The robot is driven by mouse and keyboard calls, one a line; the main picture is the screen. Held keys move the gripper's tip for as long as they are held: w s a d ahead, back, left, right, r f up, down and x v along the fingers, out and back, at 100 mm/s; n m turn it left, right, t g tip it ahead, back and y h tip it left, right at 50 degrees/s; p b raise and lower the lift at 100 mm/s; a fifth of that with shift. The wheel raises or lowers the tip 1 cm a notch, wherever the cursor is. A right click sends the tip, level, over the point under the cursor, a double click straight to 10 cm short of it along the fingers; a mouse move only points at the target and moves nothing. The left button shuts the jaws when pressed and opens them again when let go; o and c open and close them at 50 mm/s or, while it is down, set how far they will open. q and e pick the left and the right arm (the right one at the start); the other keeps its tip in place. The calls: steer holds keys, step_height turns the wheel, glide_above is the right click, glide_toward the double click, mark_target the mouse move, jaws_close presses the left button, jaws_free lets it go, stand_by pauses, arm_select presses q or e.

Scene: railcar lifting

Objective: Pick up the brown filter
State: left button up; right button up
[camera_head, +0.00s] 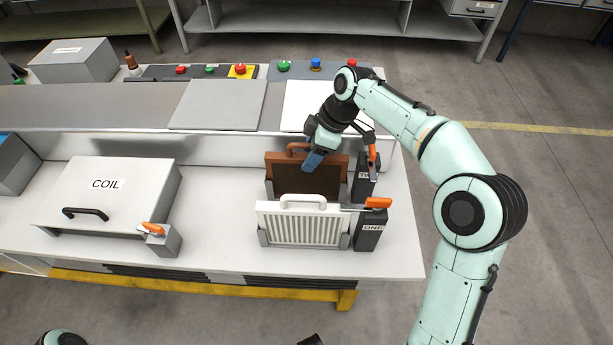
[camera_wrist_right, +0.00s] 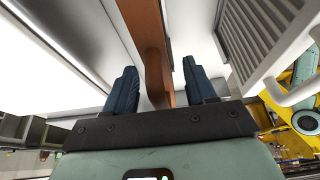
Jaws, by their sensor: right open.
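The brown filter (camera_head: 330,172) stands upright in a holder on the white bench, behind a white filter. Its brown frame and handle also show in the right wrist view (camera_wrist_right: 146,30). My right gripper (camera_head: 312,160) is above it at its top edge, beside the handle in the head view. In the right wrist view its two blue fingers are apart, with the brown handle between them; I cannot tell whether they touch it. My left gripper does not show clearly.
The white filter (camera_head: 305,226) stands just in front. Dark latch blocks with orange levers (camera_head: 378,203) stand at the right. A COIL box (camera_head: 107,195) and a small latch (camera_head: 160,238) are to the left. A raised ledge (camera_head: 217,104) with buttons lies behind.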

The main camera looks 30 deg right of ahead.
steer(key=shift+x, duration=0.95)
steer(key=shift+r, duration=0.1)
jaws_close()
